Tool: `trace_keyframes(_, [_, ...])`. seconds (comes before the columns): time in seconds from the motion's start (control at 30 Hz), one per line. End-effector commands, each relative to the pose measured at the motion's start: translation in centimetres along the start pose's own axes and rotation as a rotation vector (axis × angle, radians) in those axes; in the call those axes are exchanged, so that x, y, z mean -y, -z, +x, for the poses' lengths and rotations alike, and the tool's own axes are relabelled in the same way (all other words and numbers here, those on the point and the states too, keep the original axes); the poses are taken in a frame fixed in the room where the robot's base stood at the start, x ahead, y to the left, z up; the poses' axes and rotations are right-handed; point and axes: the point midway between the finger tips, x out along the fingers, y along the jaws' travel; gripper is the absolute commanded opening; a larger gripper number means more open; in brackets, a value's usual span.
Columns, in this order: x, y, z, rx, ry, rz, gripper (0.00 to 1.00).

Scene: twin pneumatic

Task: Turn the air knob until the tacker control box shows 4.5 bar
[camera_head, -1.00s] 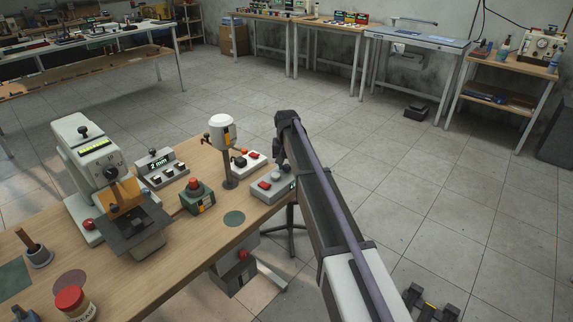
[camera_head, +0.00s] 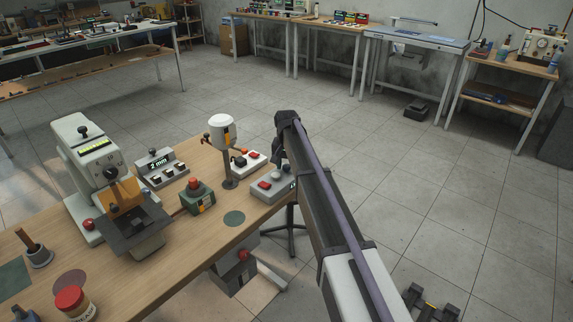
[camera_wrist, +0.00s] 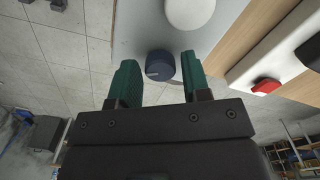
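The wrist view shows a dark blue round knob (camera_wrist: 160,66) on a light grey box (camera_wrist: 130,38). My gripper (camera_wrist: 160,72) is open, with one green finger on each side of the knob and what look like narrow gaps. I cannot tell whether either finger touches it. A round white part (camera_wrist: 190,12) sits beyond the knob on the same box. In the head view a grey box with a red switch (camera_head: 265,185) stands at the table's right edge beside my arm's end. My fingers are hidden there. I cannot read any pressure value.
A white box with a red switch (camera_wrist: 266,87) is close on the right in the wrist view.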

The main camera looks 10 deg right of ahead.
Motion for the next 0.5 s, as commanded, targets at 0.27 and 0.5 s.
trace_keyframes(0.27, [0.0, 0.0, 0.0, -0.001, 0.0, 0.0, 0.57])
trace_keyframes(0.5, [0.0, 0.0, -1.6, -0.001, 0.0, 0.0, 0.57])
